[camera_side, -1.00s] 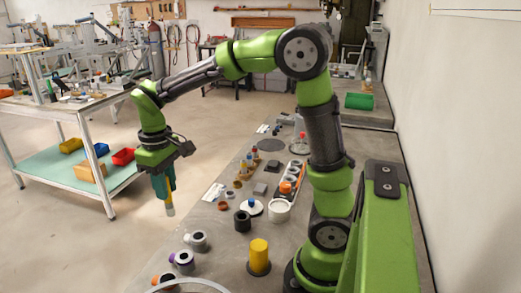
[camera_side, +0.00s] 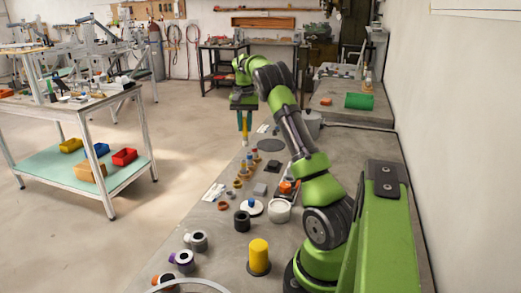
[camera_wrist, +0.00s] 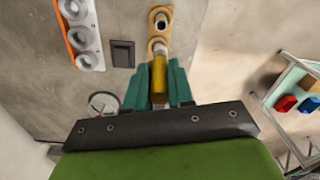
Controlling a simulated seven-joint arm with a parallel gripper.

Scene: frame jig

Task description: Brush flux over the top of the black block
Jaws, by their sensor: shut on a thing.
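A dark block (camera_side: 274,165) lies on the grey bench, and what looks like the same block (camera_wrist: 122,54) shows left of my gripper in the wrist view. My gripper (camera_side: 244,125) is above the bench's left side, towards its far end. Its teal fingers (camera_wrist: 158,85) are shut on a yellow brush (camera_wrist: 158,72), which points down and also shows in the side view (camera_side: 245,138). The brush is apart from the block, off to one side. Its bristles cannot be made out. No flux can be told on the block's top.
Small wooden holders (camera_wrist: 158,20) stand beside the block. A white fixture with round openings (camera_wrist: 86,36) is on its other side. A grey block (camera_side: 260,189), a white jar (camera_side: 279,211) and a yellow cylinder (camera_side: 259,254) stand nearer. A dark disc (camera_side: 270,145) lies beyond.

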